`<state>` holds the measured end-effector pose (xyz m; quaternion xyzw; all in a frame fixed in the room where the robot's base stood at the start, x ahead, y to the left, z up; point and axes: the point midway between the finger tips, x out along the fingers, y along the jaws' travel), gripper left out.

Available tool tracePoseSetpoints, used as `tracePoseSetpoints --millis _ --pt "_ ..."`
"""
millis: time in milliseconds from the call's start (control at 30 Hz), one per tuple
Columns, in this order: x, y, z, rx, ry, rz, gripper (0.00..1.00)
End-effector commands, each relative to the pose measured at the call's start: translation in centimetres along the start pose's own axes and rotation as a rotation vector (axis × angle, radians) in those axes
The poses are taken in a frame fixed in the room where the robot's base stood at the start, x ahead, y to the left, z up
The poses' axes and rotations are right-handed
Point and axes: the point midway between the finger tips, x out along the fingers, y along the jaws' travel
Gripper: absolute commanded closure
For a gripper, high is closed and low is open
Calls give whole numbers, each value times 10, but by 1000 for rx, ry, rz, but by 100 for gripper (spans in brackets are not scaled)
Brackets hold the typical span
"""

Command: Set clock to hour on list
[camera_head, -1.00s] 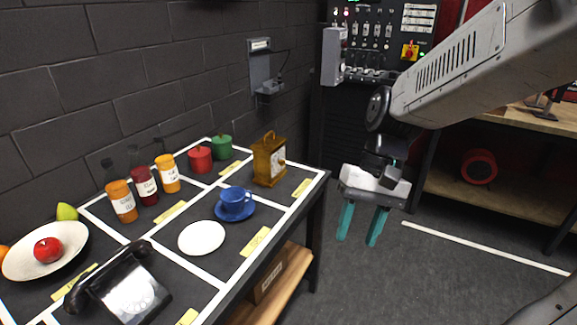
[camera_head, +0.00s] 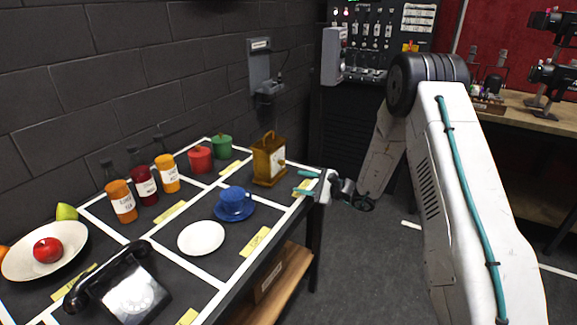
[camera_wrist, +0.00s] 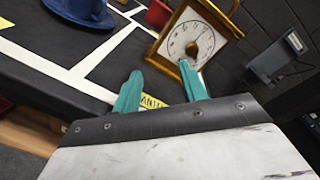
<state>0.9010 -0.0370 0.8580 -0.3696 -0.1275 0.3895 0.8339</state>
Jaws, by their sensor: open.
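The clock (camera_head: 268,161) is a wooden-gold case with a handle on top, upright at the table's far right corner. Its white dial faces my gripper in the wrist view (camera_wrist: 190,40), with a dark hand and a knob-like part at the lower right; the hour is too small to read. My gripper (camera_head: 304,184) has teal fingers, open and empty, just right of the clock at the table edge. In the wrist view the fingers (camera_wrist: 160,92) point toward the clock's lower front, apart from each other. No list can be made out clearly.
The black table (camera_head: 222,268) has white lines and yellow labels. A blue cup (camera_head: 235,200) on a saucer stands left of my gripper. A white plate (camera_head: 201,238), telephone (camera_head: 125,290), jars and canisters stand further left. A grey wall box (camera_head: 262,68) hangs behind.

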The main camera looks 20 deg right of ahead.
Motion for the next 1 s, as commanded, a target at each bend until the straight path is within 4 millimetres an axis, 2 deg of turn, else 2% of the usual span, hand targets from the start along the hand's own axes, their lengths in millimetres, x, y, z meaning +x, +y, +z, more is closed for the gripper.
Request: tracePoseSetpoints --millis 33,100,167,267,700,1000 --pt "2 -20 -3 -25 15 -59 58" --pt "2 -36 -7 -48 34 -116 58" --pt "2 -41 -9 -63 45 -143 58" --pt "9 -42 -9 -87 45 -143 58" --pt "71 -50 -10 -86 44 -140 58" --pt "79 -52 -11 -84 45 -140 58"
